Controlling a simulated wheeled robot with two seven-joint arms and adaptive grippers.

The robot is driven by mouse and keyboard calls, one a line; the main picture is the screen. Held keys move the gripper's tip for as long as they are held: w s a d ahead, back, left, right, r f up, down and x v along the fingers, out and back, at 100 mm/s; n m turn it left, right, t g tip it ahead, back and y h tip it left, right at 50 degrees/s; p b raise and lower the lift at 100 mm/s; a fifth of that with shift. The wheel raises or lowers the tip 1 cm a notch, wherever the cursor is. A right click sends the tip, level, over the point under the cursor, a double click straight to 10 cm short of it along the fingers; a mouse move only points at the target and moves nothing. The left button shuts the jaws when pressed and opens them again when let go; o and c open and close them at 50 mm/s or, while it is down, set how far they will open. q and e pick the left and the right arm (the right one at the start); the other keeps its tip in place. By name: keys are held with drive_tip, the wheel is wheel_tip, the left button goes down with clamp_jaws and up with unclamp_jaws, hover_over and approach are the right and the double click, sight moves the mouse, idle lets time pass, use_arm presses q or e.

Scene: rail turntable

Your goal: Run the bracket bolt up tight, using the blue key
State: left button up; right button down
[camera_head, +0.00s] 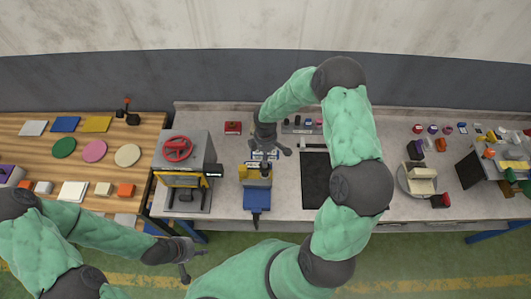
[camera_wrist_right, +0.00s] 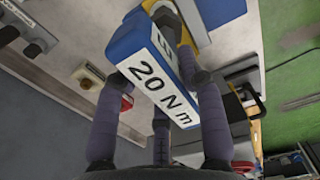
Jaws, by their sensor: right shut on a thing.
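My right gripper (camera_head: 268,150) is above the bench. In the right wrist view its fingers (camera_wrist_right: 160,105) are shut around the blue key (camera_wrist_right: 125,40), a blue block with a white label reading "20 N m". The key's blue and white body partly shows under the gripper in the head view (camera_head: 258,156). Just below it stands a blue and yellow vise-like fixture (camera_head: 257,196); its yellow part also shows beyond the key in the wrist view (camera_wrist_right: 199,14). My left gripper (camera_head: 188,263) is open and empty, low in front of the bench.
A press-like machine with a red handwheel (camera_head: 178,148) stands left of the fixture. A black mat (camera_head: 315,182) lies to its right.

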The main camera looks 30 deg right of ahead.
drive_tip(key=shift+f+b, duration=2.05)
drive_tip(key=shift+f, duration=0.05)
idle(1.5)
drive_tip(key=shift+s+d+m+b, duration=0.1)
drive_tip(key=shift+m+b, duration=2.25)
drive_tip(key=shift+m, duration=0.35)
drive_tip(key=shift+m+b, duration=0.35)
drive_tip(key=shift+m, duration=0.05)
drive_tip(key=shift+s+m+b, duration=0.2)
drive_tip(key=shift+m+b, duration=1.4)
drive_tip(key=shift+m, duration=0.5)
